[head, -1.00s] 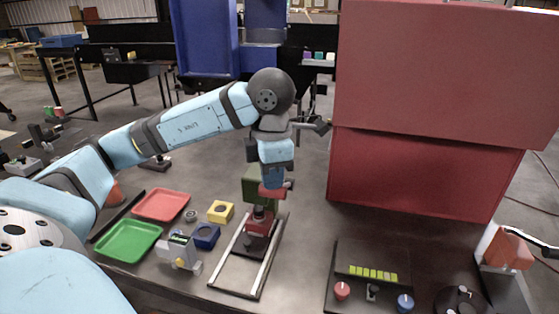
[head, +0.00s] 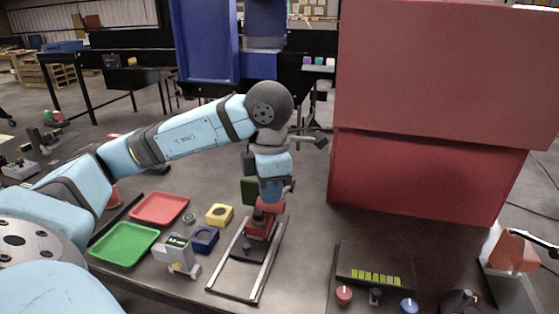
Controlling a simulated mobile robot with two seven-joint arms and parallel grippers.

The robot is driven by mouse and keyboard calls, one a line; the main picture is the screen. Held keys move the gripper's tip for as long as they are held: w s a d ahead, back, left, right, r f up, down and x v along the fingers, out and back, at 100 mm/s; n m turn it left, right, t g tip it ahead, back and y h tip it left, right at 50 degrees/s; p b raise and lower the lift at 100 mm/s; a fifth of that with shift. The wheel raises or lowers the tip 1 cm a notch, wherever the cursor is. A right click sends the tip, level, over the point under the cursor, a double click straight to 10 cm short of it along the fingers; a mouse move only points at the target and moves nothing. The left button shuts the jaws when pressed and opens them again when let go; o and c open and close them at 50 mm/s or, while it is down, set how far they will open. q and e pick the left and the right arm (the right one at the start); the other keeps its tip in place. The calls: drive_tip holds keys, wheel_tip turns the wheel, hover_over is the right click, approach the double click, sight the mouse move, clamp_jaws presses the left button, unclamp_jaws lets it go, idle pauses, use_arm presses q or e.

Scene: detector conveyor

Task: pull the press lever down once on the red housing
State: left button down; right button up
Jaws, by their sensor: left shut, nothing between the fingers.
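The press with the red housing (head: 260,230) stands on a dark base between two pale rails, at the middle of the table. My left gripper (head: 272,193) points down directly over it, in front of a dark green block (head: 249,190). Its fingers are shut and hold nothing. The fingertips overlap the upper red part of the press in the head view, and I cannot tell whether they touch it. The press lever cannot be made out clearly; my gripper and wrist hide much of the upper press.
A large red cabinet (head: 430,175) stands close on the right, behind a button panel (head: 374,262).

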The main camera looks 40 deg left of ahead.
sight(269, 206)
use_arm(q)
drive_tip(key=shift+f, duration=0.15)
drive_tip(key=shift+s+d+f+b, duration=0.1)
drive_tip(key=shift+s+f+b, duration=0.05)
drive_tip(key=shift+f+b, duration=0.35)
drive_tip(key=shift+s+d+f+b, duration=0.1)
drive_tip(key=shift+f+b, duration=0.3)
drive_tip(key=shift+b, duration=0.05)
drive_tip(key=shift+f, duration=0.1)
drive_tip(key=shift+s+f+b, duration=0.15)
drive_tip(key=shift+f+b, duration=0.7)
drive_tip(key=shift+b, duration=0.05)
drive_tip(key=shift+f, duration=0.3)
